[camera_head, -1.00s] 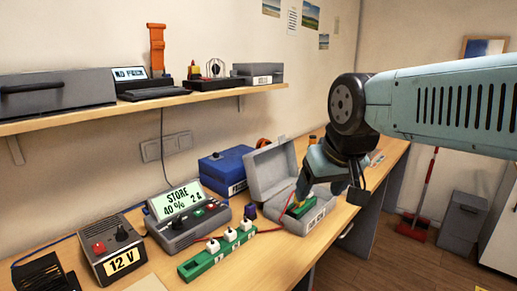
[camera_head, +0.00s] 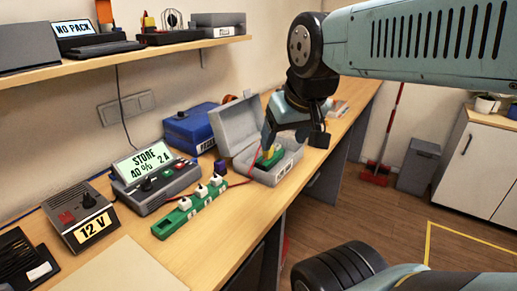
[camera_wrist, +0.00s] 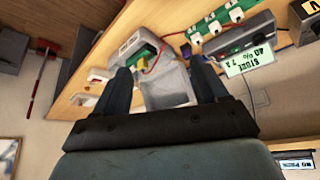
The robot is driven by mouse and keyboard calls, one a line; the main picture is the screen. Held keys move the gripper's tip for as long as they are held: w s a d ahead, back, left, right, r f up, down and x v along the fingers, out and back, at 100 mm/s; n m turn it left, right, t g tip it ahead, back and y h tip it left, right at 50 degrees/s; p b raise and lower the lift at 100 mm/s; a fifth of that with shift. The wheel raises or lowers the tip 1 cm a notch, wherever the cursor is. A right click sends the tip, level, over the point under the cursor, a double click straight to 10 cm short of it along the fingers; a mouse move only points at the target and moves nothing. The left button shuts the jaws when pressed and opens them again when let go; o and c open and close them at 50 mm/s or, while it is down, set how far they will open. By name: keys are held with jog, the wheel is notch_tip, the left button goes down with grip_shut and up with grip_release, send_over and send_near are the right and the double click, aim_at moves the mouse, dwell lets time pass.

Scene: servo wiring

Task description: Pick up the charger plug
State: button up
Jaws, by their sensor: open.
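A yellow plug-like connector (camera_head: 268,153) is at a green pack (camera_head: 272,160) inside an open grey case (camera_head: 285,170) on the bench. In the wrist view the yellow connector (camera_wrist: 143,64) and green pack (camera_wrist: 147,50) show beyond my fingers, with a red wire beside them. I cannot tell for certain that the yellow piece is the charger plug. My gripper (camera_head: 285,135) is over the case, fingers pointing down and partly covering its inside. In the wrist view my gripper (camera_wrist: 165,78) has its fingers wide apart, with nothing held between them.
Left of the case are a green strip (camera_head: 190,210) with white sockets, a charger (camera_head: 160,180) reading "STORE 40% 2 A" and a 12 V supply (camera_head: 80,222). A blue box (camera_head: 195,128) stands behind. The case lid (camera_head: 235,122) stands up. A shelf (camera_head: 120,68) hangs above.

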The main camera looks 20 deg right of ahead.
jog(key=shift+c, duration=0.8)
jog(key=shift+w, duration=0.25)
jog(key=shift+c, duration=0.2)
jog(key=w+d+f+m+g+h, duration=0.1)
jog(key=w+d+f+m, duration=0.2)
jog(key=w, duration=0.6)
jog(key=w+d+f+m+g+h, duration=0.1)
jog(key=w+f+m, duration=0.25)
jog(key=w, duration=0.55)
jog(key=w+d+f+m+g+h, duration=0.1)
jog(key=w+d+f+m+h, duration=0.1)
jog(key=w+m, duration=0.45)
jog(key=w+d+f, duration=0.1)
jog(key=f, duration=0.3)
jog(key=w+d+f+n, duration=0.1)
jog(key=w+f, duration=0.1)
jog(key=f, duration=0.2)
jog(key=w+d+f+n, duration=0.1)
jog(key=w+f, duration=0.1)
jog(key=f, duration=0.2)
jog(key=shift+d+f, duration=0.25)
jog(key=shift+d, duration=0.05)
jog(key=c, duration=1)
